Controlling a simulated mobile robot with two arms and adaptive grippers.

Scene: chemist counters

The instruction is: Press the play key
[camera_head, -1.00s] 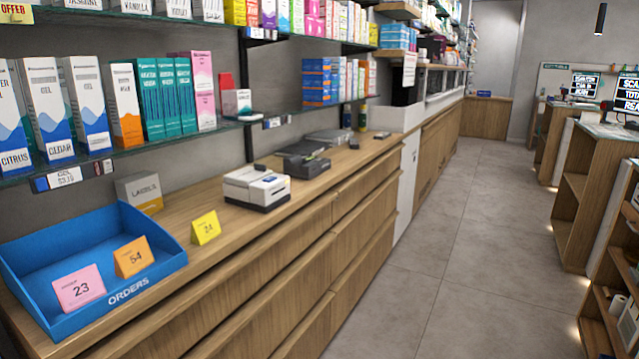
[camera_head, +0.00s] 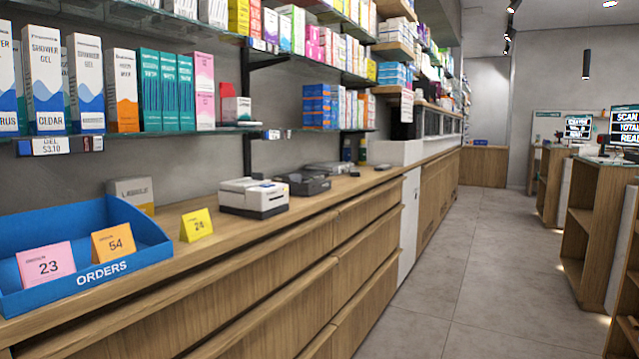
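No play key can be made out in the head view. A white and dark device, like a label printer (camera_head: 254,197), sits on the wooden counter (camera_head: 330,198). Behind it is a dark grey device (camera_head: 303,183), and a flatter grey device (camera_head: 331,168) lies farther back. A small dark object (camera_head: 382,167) lies near the counter's far end. Any keys on these are too small to tell. Neither of my grippers is in view.
A blue ORDERS tray (camera_head: 128,266) holds pink and orange number cards at the left. A yellow card (camera_head: 196,225) stands beside it. Shelves of boxes (camera_head: 170,92) hang above the counter. The grey tiled aisle (camera_head: 470,260) is clear, with wooden units (camera_head: 592,215) at the right.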

